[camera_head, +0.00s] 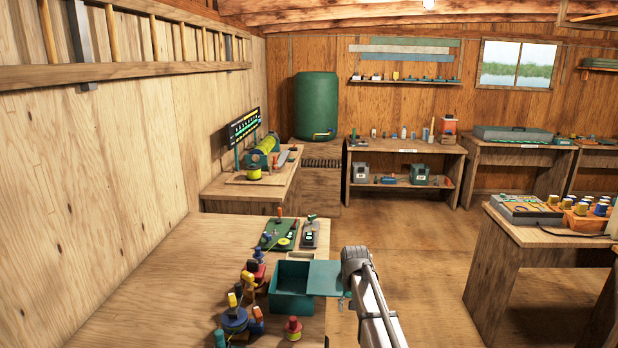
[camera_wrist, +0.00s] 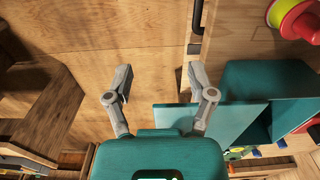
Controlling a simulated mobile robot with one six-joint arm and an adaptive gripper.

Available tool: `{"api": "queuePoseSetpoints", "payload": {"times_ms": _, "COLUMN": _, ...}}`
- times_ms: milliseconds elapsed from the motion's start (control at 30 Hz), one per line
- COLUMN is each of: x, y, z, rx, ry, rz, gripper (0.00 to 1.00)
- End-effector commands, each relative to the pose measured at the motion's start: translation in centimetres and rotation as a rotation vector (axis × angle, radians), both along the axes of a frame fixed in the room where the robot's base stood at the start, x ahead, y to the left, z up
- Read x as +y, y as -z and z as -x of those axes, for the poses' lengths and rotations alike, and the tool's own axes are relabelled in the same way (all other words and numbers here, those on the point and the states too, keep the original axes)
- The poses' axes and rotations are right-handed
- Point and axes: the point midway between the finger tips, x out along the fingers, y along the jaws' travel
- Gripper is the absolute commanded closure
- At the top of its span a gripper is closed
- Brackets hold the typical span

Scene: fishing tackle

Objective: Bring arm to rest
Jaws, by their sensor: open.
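My gripper (camera_wrist: 160,82) is open in the wrist view, its two grey fingers spread apart with nothing between the tips. Bare wood shows beyond them. My arm (camera_head: 370,290) reaches up from the bottom of the head view, right of the workbench (camera_head: 165,290); the gripper's fingers cannot be made out there. An open teal tackle box (camera_head: 290,297) stands on the bench, with its lid (camera_head: 326,278) extending right towards my arm.
Spools and small tackle crowd the bench around the box, including a red spool (camera_head: 293,328) in front. A table (camera_head: 545,238) with trays stands at the right. Open floor (camera_head: 420,250) lies between bench and table.

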Motion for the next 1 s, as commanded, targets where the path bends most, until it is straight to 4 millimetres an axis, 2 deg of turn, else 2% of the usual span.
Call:
{"api": "queuePoseSetpoints", "payload": {"times_ms": 33, "x": -0.2, "y": 0.0, "z": 1.1, "rx": 0.000, "ry": -0.002, "rz": 0.000, "gripper": 0.29}}
{"api": "queuePoseSetpoints", "payload": {"times_ms": 167, "x": -0.5, "y": 0.0, "z": 2.9, "rx": 0.000, "ry": -0.008, "rz": 0.000, "gripper": 0.29}}
{"api": "queuePoseSetpoints", "payload": {"times_ms": 367, "x": -1.3, "y": 0.0, "z": 7.2, "rx": 0.000, "ry": -0.021, "rz": 0.000, "gripper": 0.29}}
{"api": "queuePoseSetpoints", "payload": {"times_ms": 467, "x": -1.9, "y": 0.0, "z": 10.4, "rx": 0.000, "ry": -0.031, "rz": 0.000, "gripper": 0.29}}
{"api": "queuePoseSetpoints", "payload": {"times_ms": 600, "x": -2.8, "y": 0.0, "z": 16.3, "rx": 0.001, "ry": -0.048, "rz": 0.000, "gripper": 0.29}}
{"api": "queuePoseSetpoints", "payload": {"times_ms": 733, "x": -3.4, "y": 0.0, "z": 20.5, "rx": 0.000, "ry": -0.065, "rz": 0.001, "gripper": 0.29}}
{"api": "queuePoseSetpoints", "payload": {"times_ms": 833, "x": -3.7, "y": 0.0, "z": 22.6, "rx": 0.000, "ry": -0.072, "rz": 0.001, "gripper": 0.29}}
{"api": "queuePoseSetpoints", "payload": {"times_ms": 1000, "x": -3.9, "y": 0.0, "z": 24.0, "rx": 0.000, "ry": -0.079, "rz": 0.001, "gripper": 0.29}}
